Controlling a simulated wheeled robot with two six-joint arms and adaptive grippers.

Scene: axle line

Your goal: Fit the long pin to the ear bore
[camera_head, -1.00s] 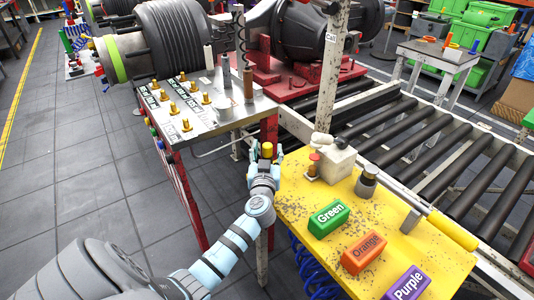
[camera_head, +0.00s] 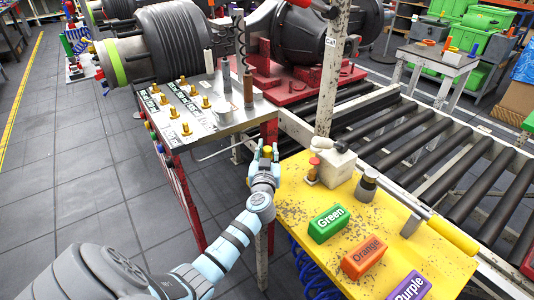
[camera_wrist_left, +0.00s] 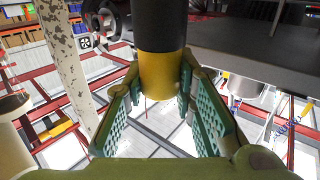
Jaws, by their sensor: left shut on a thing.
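My left gripper (camera_head: 264,156) is shut on a pin, whose yellow top (camera_head: 268,149) stands up between the fingers in the head view. In the left wrist view the held pin shows a yellow section (camera_wrist_left: 162,75) between the green pads and a black section (camera_wrist_left: 160,25) beyond it. The gripper is at the gap between the metal-topped table and the yellow table. Several gold pins (camera_head: 186,128) stand upright on the metal-topped table (camera_head: 235,118). I cannot make out the ear bore. My right gripper is not in view.
The yellow table (camera_head: 300,185) bears a green block (camera_head: 328,222), an orange block (camera_head: 363,257), a purple block (camera_head: 408,288) and a pale fixture (camera_head: 332,166). A post (camera_head: 330,80) and roller conveyor (camera_head: 440,150) stand behind. A large black housing (camera_head: 295,30) sits on a red stand.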

